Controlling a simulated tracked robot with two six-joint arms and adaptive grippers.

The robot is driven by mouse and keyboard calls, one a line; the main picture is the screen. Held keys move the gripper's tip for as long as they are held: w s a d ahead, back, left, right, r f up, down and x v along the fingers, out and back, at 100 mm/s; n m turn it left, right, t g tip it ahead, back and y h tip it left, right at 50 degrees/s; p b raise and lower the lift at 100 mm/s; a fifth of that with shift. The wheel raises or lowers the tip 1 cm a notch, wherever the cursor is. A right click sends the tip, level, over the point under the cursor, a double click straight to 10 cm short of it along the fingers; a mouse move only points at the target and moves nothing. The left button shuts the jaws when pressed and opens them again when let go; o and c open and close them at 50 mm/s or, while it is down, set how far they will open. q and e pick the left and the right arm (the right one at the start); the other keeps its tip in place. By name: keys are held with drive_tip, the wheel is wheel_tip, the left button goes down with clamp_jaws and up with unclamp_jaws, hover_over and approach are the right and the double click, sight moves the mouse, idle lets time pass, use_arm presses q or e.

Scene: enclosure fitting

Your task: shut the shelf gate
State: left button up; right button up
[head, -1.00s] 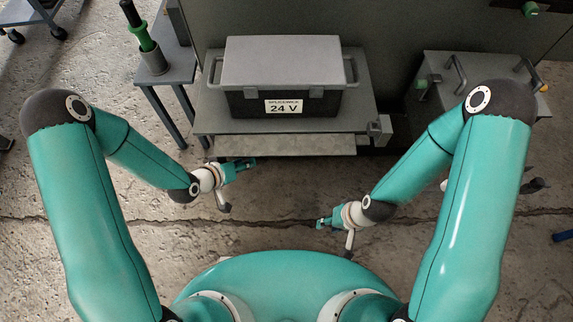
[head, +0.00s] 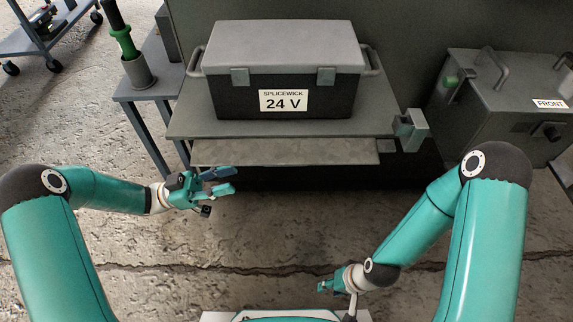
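The shelf (head: 300,129) bears a dark box with a grey lid (head: 285,90), labelled 24 V. A long, flat grey panel (head: 285,151), seemingly the shelf gate, runs along the shelf's front edge, folded outward and lower than the shelf top. A grey block, perhaps a latch (head: 411,128), stands at the shelf's right front corner. My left gripper (head: 230,181) is open and empty, just in front of the panel's left part, with no clear contact. My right gripper (head: 322,287) is low over the floor, away from the panel; its fingers are too small to read.
A small side table (head: 130,92) with a green-collared tool in a cup (head: 138,72) stands left of the shelf. A grey case marked FRONT (head: 500,100) is at the right. A cart (head: 45,40) is at the far left. The floor before the shelf is clear.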

sight(287, 163)
use_arm(q)
drive_tip(key=b+x, duration=0.2)
drive_tip(key=x, duration=1.2)
drive_tip(key=shift+d+b, duration=0.3)
drive_tip(key=shift+b, duration=0.05)
clamp_jaws()
drive_tip(key=shift+w+a, duration=0.1)
